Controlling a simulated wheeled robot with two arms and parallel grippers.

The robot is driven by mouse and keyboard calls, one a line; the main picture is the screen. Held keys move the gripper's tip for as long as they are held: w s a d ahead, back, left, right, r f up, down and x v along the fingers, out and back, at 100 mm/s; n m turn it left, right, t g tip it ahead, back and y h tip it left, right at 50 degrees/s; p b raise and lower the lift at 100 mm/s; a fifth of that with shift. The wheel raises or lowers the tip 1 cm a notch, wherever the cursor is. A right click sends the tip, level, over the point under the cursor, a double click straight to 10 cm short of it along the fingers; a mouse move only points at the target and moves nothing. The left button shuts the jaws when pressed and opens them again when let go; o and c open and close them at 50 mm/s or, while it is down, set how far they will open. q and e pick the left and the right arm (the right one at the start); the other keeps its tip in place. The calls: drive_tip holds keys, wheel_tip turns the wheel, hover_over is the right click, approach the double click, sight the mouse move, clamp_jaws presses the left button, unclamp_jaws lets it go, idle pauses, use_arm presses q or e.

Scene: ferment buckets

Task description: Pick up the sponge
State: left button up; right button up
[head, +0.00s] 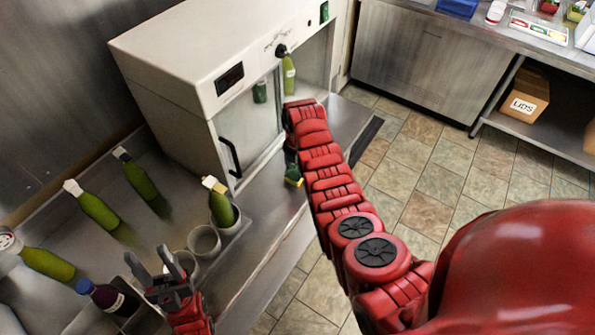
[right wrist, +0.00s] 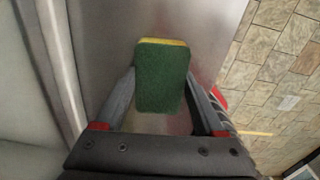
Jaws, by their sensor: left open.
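The sponge, green with a yellow layer, shows in the right wrist view (right wrist: 162,78) between the fingertips of my right gripper (right wrist: 160,80). A fingertip lies close against each side edge; I cannot tell whether they press on it. In the head view the sponge (head: 293,177) is near the counter's front edge, partly hidden by my right arm, which also hides most of the right gripper. My left gripper (head: 150,257) is open and empty, low at the left, next to the cups.
A white cabinet (head: 190,62) with a glass door stands on the metal counter (head: 258,212). A dark bottle (head: 105,298) is beside my left gripper. Tiled floor lies right of the counter.

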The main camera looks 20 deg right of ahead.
sight(298, 170)
drive_tip(key=c, duration=0.8)
drive_tip(key=shift+r, duration=0.1)
drive_tip(key=shift+r, duration=0.2)
drive_tip(key=r, duration=0.1)
drive_tip(key=r+p, duration=0.1)
drive_tip(key=r, duration=0.1)
drive_tip(key=shift+s+a+r, duration=0.1)
drive_tip(key=shift+s+r, duration=0.15)
drive_tip(key=shift+s, duration=0.05)
drive_tip(key=s+p, duration=0.2)
drive_tip(key=s, duration=0.1)
drive_tip(key=s+a+r+p, duration=0.1)
drive_tip(key=s+p, duration=0.2)
drive_tip(key=s, duration=0.1)
drive_tip(key=s+a+p, duration=0.1)
drive_tip(key=s+p, duration=0.2)
drive_tip(key=shift+s+a+r, duration=0.15)
drive_tip(key=shift+a, duration=0.1)
drive_tip(key=shift+s+a+f+b, duration=0.1)
drive_tip(key=shift+s+a+b, duration=0.15)
drive_tip(key=shift+s, duration=0.95)
drive_tip(key=shift+s+a+f+b, duration=0.15)
drive_tip(key=shift+s+a, duration=0.2)
drive_tip(key=shift+s, duration=0.8)
